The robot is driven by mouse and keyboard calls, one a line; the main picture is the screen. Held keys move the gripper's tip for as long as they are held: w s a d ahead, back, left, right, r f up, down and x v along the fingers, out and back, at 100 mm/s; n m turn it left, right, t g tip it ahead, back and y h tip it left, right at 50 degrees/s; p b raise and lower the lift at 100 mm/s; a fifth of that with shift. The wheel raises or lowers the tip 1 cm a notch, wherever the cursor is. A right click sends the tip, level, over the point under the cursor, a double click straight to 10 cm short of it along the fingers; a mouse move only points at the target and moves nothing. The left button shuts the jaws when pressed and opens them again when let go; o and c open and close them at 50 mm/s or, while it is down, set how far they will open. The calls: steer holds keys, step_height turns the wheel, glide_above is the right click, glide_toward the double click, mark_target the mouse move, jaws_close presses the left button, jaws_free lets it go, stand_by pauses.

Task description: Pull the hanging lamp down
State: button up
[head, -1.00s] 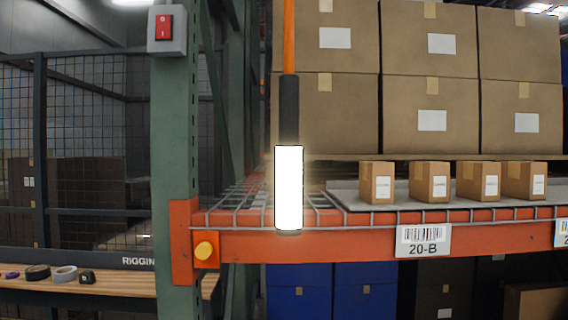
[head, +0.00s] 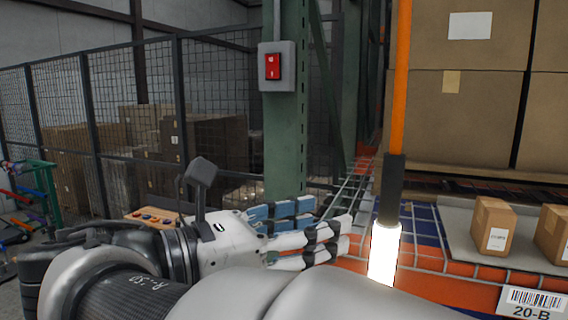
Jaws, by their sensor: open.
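The hanging lamp shows a glowing white tube (head: 384,254), a black sleeve (head: 393,188) above it and an orange cord (head: 400,80) running up out of view. It hangs in front of the rack shelf, right of centre. In the picture a small space shows between the fingertips and the lit tube. Nothing is seen between the fingers.
A green rack post (head: 285,150) carries a grey switch box with a red rocker (head: 272,66). Orange shelf beams and wire decking lie behind the lamp. Small cartons (head: 494,228) stand on the shelf at right, below large boxes (head: 465,120). A mesh fence (head: 110,90) stands at left.

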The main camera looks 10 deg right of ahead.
mark_target(385, 191)
steer(key=x, duration=0.5)
steer(key=r+x, duration=0.1)
steer(key=x, duration=0.5)
steer(key=r+p+x, duration=0.1)
steer(key=x, duration=0.4)
steer(key=shift+w+d+r, duration=0.1)
steer(key=shift+w+d, duration=0.15)
steer(key=shift+w, duration=0.05)
steer(key=shift+c, duration=0.4)
jaws_close()
